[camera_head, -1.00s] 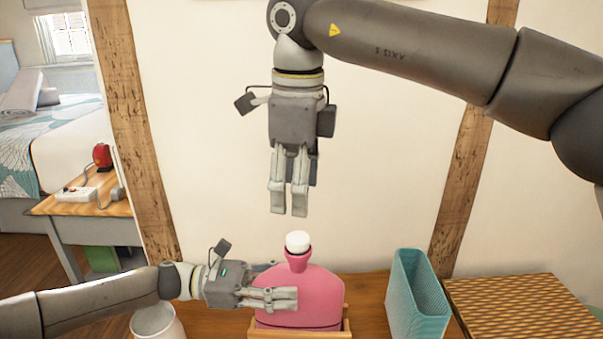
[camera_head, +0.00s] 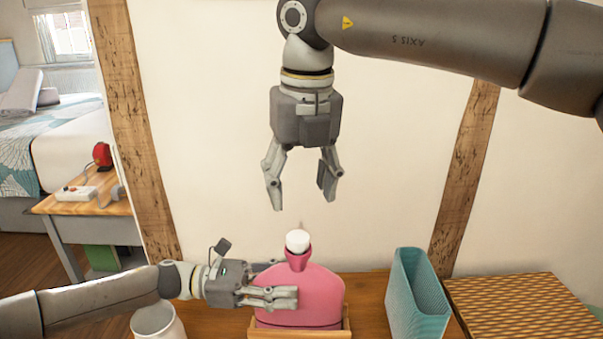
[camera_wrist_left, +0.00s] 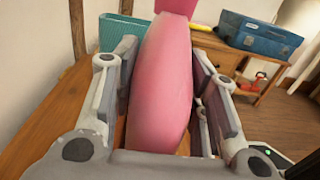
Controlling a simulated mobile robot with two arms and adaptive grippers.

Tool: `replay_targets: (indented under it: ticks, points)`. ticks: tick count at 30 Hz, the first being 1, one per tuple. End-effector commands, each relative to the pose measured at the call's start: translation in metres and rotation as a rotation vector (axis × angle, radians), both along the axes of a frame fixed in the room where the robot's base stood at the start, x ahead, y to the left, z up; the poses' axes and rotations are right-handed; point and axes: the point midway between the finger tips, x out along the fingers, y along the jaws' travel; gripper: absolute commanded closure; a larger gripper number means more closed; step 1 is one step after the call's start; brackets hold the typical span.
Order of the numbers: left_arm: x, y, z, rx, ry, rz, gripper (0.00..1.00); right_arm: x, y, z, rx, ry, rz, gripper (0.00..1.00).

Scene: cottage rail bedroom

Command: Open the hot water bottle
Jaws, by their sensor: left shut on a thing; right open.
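The pink hot water bottle (camera_head: 318,291) stands upright in a low wooden holder (camera_head: 338,333) on the wooden surface. Its white cap (camera_head: 297,241) sits on top of the neck. My left gripper (camera_head: 284,281) is shut on the bottle's body from the left side. In the left wrist view the bottle (camera_wrist_left: 162,85) fills the space between the two fingers. My right gripper (camera_head: 302,192) points down, open and empty, above the cap with a clear gap.
A teal open bin (camera_head: 418,300) and a woven box (camera_head: 525,308) stand to the right of the bottle. A white container (camera_head: 157,321) is under my left wrist. The left wrist view shows a blue case (camera_wrist_left: 258,34) on another table. Wall lies behind.

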Motion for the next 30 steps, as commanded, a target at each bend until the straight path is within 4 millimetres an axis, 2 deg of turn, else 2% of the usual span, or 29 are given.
replay_targets:
  ticks: [9, 15, 21, 29, 30]
  points:
    - [0.000, 0.000, 0.000, 0.001, 0.000, 0.000, 1.00, 0.008, 0.002, -0.061, -0.003, 0.003, 0.002, 0.41]
    - [0.000, 0.000, 0.000, 0.001, 0.000, 0.000, 1.00, 0.012, 0.004, -0.090, -0.002, 0.002, 0.003, 0.41]
    - [0.000, 0.000, -0.001, 0.001, 0.000, 0.001, 1.00, 0.014, 0.004, -0.101, -0.002, 0.001, 0.002, 0.41]
    - [0.000, 0.000, -0.001, 0.001, 0.000, 0.001, 1.00, 0.015, 0.004, -0.103, -0.002, 0.001, 0.003, 0.41]
    - [0.000, 0.000, -0.001, 0.001, 0.000, 0.001, 1.00, 0.015, 0.004, -0.103, -0.002, 0.001, 0.003, 0.43]
